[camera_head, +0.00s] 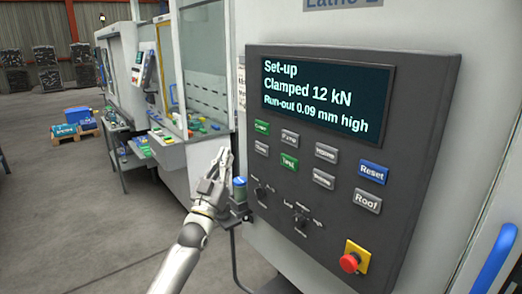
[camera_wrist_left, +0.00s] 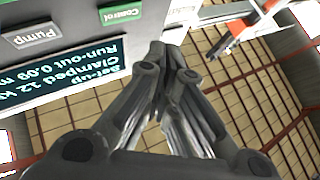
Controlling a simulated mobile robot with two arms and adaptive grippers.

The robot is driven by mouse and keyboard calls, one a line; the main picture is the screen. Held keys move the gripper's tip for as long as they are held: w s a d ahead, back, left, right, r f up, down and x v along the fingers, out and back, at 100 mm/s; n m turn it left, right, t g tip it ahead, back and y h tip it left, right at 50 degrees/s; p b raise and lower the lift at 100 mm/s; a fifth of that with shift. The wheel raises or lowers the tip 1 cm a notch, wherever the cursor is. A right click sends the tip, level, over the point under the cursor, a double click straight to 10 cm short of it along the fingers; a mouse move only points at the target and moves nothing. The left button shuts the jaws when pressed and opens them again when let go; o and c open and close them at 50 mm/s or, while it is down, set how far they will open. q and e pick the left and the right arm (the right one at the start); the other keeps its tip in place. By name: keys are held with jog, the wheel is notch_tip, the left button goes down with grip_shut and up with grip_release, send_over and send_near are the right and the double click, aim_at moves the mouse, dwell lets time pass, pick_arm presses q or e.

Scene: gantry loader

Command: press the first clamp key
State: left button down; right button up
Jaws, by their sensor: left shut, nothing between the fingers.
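The grey control panel (camera_head: 330,215) is on the machine front at the right of the head view. Its display (camera_head: 327,95) reads "Set-up", "Clamped 12 kN" and "Run-out 0.09 mm high". Below are two rows of keys, with a green key (camera_head: 262,128) at upper left, labelled "Control" in the left wrist view (camera_wrist_left: 120,14). The Pump key (camera_head: 290,138) is beside it. I can read no key as a clamp key; some labels are too small. My left gripper (camera_head: 223,153) is shut and empty, left of the panel and apart from the keys.
A red emergency stop (camera_head: 349,262) on a yellow plate sits low on the panel. Two rotary knobs (camera_head: 300,220) are below the keys. A blue handle (camera_head: 492,262) is at the right edge. Open floor lies at left.

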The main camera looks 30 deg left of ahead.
aim_at(262, 148)
pick_arm(q)
jog(key=w+d+b, duration=0.3)
jog(key=w, duration=0.5)
jog(key=shift+d, duration=0.15)
jog(key=shift+w, duration=0.15)
dwell(1.2)
jog(key=shift+w+d+b, duration=0.15)
jog(key=shift+w+b, duration=0.1)
jog(key=shift+b, duration=0.05)
jog(key=shift+w+d, duration=0.15)
jog(key=shift+w, duration=0.15)
dwell(0.7)
dwell(0.3)
jog(key=shift+s+a, duration=0.3)
jog(key=shift+s, duration=0.4)
